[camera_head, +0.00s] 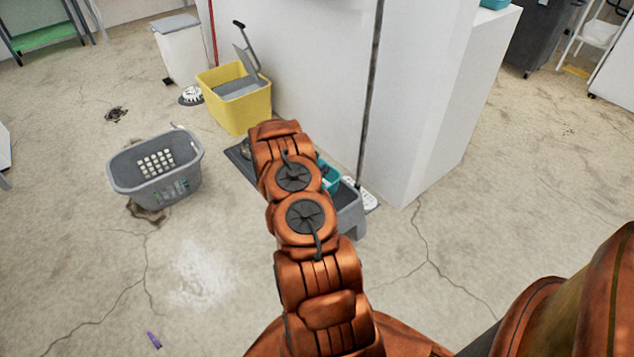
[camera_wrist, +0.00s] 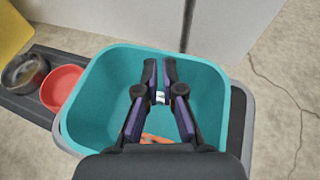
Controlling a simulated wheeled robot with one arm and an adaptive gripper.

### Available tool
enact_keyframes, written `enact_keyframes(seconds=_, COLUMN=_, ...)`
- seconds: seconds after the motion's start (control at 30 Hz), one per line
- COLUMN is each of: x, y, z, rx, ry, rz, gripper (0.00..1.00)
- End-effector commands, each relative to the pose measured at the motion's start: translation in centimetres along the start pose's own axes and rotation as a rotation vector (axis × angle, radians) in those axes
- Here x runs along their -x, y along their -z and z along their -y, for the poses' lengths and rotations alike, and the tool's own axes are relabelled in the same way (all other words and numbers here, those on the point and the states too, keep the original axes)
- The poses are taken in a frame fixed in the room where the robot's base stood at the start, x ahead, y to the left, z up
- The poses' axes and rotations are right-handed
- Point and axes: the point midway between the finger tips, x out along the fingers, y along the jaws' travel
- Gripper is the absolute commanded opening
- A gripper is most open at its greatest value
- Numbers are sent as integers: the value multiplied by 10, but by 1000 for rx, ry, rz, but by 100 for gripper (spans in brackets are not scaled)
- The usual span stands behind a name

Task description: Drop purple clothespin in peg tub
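A small purple object (camera_head: 153,340), which looks like a clothespin, lies on the floor at the lower left of the head view. A teal tub (camera_wrist: 88,105) fills the middle of the wrist view; an edge of it shows in the head view (camera_head: 330,178) behind my arm. An orange item (camera_wrist: 157,138) lies inside it, partly hidden by my gripper. A small white patch shows between the fingers. My gripper (camera_wrist: 160,76) is above the teal tub, its dark fingers with purple faces a narrow gap apart. I see nothing held. My arm hides the gripper in the head view.
A grey bin (camera_head: 349,208) is by the teal tub. A red bowl (camera_wrist: 62,88) and a dark bowl (camera_wrist: 24,72) sit on a dark tray. A grey basket (camera_head: 155,172) and yellow mop bucket (camera_head: 236,100) stand left. Open floor lies at front left.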

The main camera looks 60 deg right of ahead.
Motion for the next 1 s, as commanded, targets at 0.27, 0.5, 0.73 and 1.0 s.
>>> enact_keyframes(seconds=0.27, x=0, y=0, z=0, rx=0, ry=0, rz=0, gripper=27)
enact_keyframes(seconds=0.5, x=2, y=0, z=0, rx=0, ry=-1, rz=0, gripper=27)
enact_keyframes(seconds=0.73, x=25, y=0, z=-1, rx=2, ry=-1, rz=-3, gripper=27)
enact_keyframes(seconds=1.0, x=74, y=0, z=-2, rx=4, ry=-4, rz=-1, gripper=27)
